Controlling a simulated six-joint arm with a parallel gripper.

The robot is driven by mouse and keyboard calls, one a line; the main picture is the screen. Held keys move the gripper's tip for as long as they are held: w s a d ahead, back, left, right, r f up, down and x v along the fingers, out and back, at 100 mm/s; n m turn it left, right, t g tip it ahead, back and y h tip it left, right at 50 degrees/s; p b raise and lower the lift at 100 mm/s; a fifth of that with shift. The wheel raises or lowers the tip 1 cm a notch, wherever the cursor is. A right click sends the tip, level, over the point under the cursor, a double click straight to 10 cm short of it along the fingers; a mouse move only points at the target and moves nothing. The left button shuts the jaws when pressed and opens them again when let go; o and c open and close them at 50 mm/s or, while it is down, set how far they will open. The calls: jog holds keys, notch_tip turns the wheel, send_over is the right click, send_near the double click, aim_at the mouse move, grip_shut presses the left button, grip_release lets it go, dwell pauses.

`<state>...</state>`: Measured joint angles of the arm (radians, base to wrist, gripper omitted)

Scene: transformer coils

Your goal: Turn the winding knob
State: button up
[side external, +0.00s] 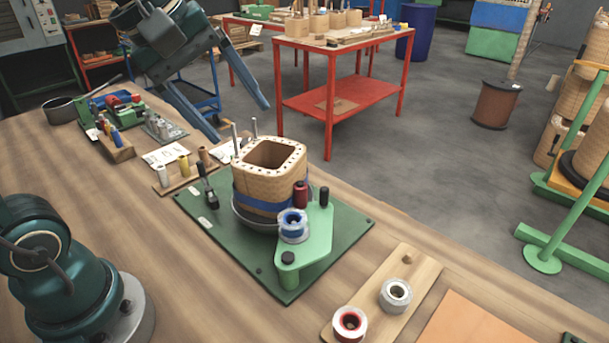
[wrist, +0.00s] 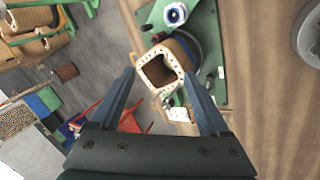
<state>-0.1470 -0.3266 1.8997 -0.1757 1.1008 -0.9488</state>
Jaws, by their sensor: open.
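A square tan coil (side external: 268,160) with a blue band sits in a dark round dish on a green base plate (side external: 335,245). A black-handled lever (side external: 208,194) stands left of the coil. I cannot tell which is the winding knob. My gripper (side external: 241,122) is open and empty, above and behind the coil. In the wrist view the coil (wrist: 163,70) appears between the fingers (wrist: 160,73).
Two tape rolls (side external: 350,322) (side external: 396,294) rest on a wooden board at front right. Small spools (side external: 184,165) stand on a rack left of the plate. Two upright metal pins (side external: 235,138) stand behind the coil, close to my gripper.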

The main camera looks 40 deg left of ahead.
jog(key=shift+s+d+f+m, duration=0.1)
jog(key=shift+s+d+m, duration=0.05)
jog(key=shift+s+m, duration=0.2)
